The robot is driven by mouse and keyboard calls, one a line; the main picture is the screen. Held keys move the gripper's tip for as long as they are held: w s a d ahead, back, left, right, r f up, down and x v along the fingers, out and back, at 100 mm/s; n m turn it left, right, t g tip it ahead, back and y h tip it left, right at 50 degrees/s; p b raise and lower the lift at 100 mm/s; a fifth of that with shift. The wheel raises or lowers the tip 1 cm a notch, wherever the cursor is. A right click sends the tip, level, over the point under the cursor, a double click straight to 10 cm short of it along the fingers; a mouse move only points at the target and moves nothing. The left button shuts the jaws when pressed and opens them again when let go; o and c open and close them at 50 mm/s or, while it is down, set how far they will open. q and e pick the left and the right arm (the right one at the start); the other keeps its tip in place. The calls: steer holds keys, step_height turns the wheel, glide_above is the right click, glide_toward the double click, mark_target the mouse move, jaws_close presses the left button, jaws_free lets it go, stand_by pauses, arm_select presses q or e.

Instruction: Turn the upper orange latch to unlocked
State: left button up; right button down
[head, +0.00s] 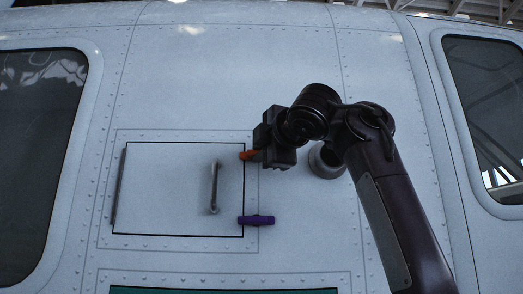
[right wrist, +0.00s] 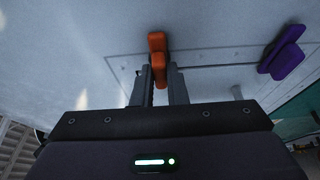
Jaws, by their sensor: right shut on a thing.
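The upper orange latch (head: 248,154) sits at the upper right edge of a rectangular panel (head: 170,190) on the white helicopter side. My right gripper (head: 262,153) is at the latch and hides part of it in the head view. In the right wrist view the latch (right wrist: 157,47) shows between the two fingers of my right gripper (right wrist: 160,80), which are shut on it. The latch's exact angle is hard to tell from the head view. My left gripper is in neither view.
A purple latch (head: 256,220) sits below on the same panel edge; it also shows in the right wrist view (right wrist: 284,55). A grey handle (head: 214,187) stands out from the panel. A round grey fitting (head: 326,161) lies behind my right arm. Dark windows flank the panel.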

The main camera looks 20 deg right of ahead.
steer(key=m+t+b, duration=0.1)
steer(key=m+b, duration=0.1)
steer(key=m, duration=0.2)
steer(key=m+t+h+b, duration=0.1)
steer(key=m+t+b, duration=0.1)
steer(key=m, duration=0.3)
steer(key=shift+a+f, duration=0.1)
steer(key=shift+a, duration=0.1)
steer(key=m+h, duration=0.1)
steer(key=m, duration=0.2)
steer(key=m+t+h, duration=0.1)
steer(key=m+h, duration=0.1)
steer(key=m, duration=0.1)
steer(key=shift+a, duration=0.1)
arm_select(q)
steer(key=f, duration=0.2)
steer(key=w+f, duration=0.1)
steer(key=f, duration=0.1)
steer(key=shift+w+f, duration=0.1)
arm_select(e)
steer(key=m+h, duration=0.2)
steer(key=m, duration=0.1)
steer(key=m+h, duration=0.2)
steer(key=m, duration=0.2)
steer(key=shift+m, duration=0.4)
